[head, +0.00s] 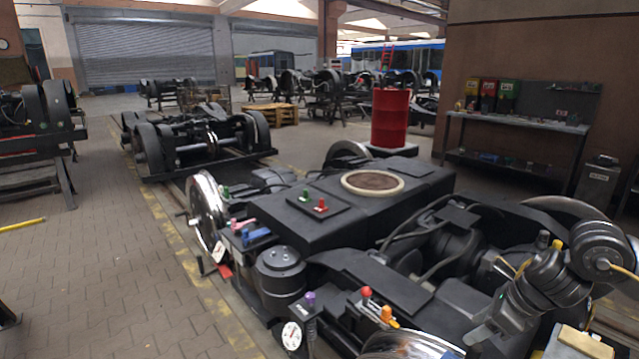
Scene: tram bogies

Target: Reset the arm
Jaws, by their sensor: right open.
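My right arm comes in from the right edge, bent, over the near right part of the black bogie (290,222). My right gripper (480,334) points down and left above the bogie's dark frame, near the shiny wheel at the bottom edge. Its jaws are open, and I see nothing held between them. My left arm and left gripper are not in view.
Small coloured-handled parts stand on the bogie, including a green and a red one on a black plate (317,209). A dial gauge (292,336) is at its front. A red barrel (390,118) and a workbench (515,128) stand behind.

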